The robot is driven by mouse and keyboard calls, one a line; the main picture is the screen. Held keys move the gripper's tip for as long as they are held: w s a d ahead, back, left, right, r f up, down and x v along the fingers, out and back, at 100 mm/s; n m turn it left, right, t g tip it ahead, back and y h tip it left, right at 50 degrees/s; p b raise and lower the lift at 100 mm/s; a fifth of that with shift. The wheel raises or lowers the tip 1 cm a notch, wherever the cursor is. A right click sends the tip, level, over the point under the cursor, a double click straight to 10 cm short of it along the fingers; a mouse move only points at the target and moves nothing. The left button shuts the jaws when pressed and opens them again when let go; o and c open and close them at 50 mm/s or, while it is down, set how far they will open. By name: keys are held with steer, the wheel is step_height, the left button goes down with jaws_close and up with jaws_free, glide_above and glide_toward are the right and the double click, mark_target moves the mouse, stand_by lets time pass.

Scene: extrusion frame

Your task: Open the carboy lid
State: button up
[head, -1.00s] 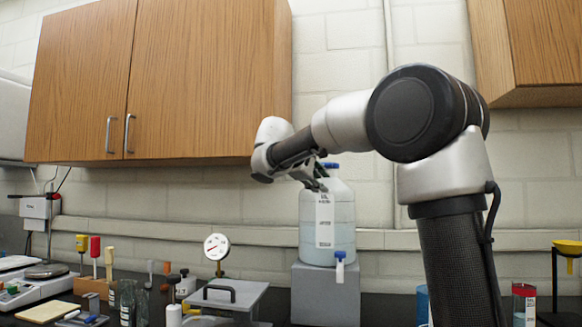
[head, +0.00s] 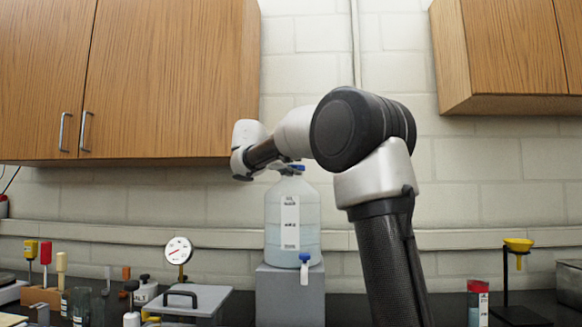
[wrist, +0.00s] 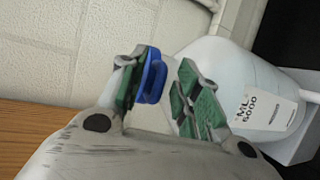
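The carboy (head: 307,212) is a pale, translucent bottle with a white label and a blue-handled spigot low on its front. It stands upright on a grey block. Its blue lid (head: 298,167) is at the top, beside my gripper (head: 284,169). In the wrist view, my gripper (wrist: 158,90) has its green-padded fingers apart. The blue lid (wrist: 152,75) shows between them, close to or against the left finger, with a gap to the right finger. The carboy's body (wrist: 232,68) is beyond the right finger. The neck is mostly hidden.
A wooden wall cabinet (head: 165,75) hangs above and left of my gripper; another (head: 510,55) is at upper right. The grey block (head: 290,296) carries the carboy. A dial gauge (head: 179,250) and a grey lidded box (head: 190,300) stand left. A yellow funnel stand (head: 518,246) is right.

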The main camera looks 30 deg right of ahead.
steer(key=shift+c, duration=0.5)
jaws_close()
